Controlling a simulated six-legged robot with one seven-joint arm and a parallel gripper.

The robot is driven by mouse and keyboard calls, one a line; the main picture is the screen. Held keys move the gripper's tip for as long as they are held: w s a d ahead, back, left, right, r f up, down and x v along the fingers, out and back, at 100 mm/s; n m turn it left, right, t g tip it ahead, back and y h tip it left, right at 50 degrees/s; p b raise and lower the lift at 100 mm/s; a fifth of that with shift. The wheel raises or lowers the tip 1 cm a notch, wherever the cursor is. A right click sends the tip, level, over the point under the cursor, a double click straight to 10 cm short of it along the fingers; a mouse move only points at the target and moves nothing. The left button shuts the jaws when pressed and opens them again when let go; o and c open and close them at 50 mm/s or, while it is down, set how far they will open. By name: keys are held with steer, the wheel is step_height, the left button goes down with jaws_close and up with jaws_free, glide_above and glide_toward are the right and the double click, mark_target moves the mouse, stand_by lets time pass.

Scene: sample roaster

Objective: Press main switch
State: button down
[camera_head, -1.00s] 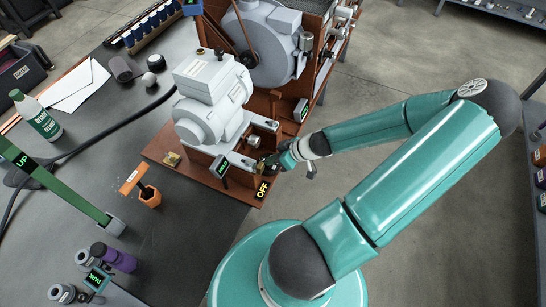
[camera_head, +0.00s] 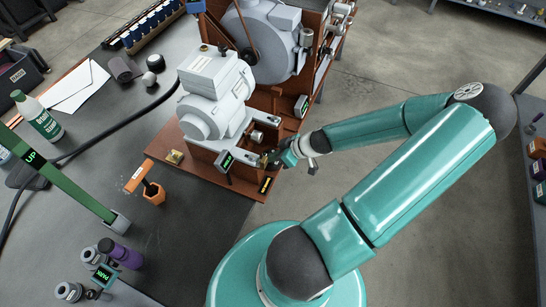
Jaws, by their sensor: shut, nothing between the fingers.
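The grey roaster machine (camera_head: 215,95) stands on a reddish-brown base (camera_head: 200,170) at the table's edge. A small black label with yellow marks (camera_head: 265,185) is at the front right corner of this base; its text is too small to read. My gripper (camera_head: 270,161) is shut and empty just above that corner, beside the machine's lower front. The main switch itself cannot be made out clearly; my gripper may cover it. I cannot tell whether my fingertips touch anything.
A small green-lit display (camera_head: 225,161) stands left of my gripper. A large grey drum (camera_head: 265,45) is behind. The floor (camera_head: 400,70) at right is open.

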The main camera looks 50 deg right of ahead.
steer(key=shift+r, duration=0.1)
steer(key=shift+w+d+r, duration=0.15)
steer(key=shift+w+d, duration=0.1)
steer(key=shift+d, duration=0.6)
steer(key=shift+r, duration=0.2)
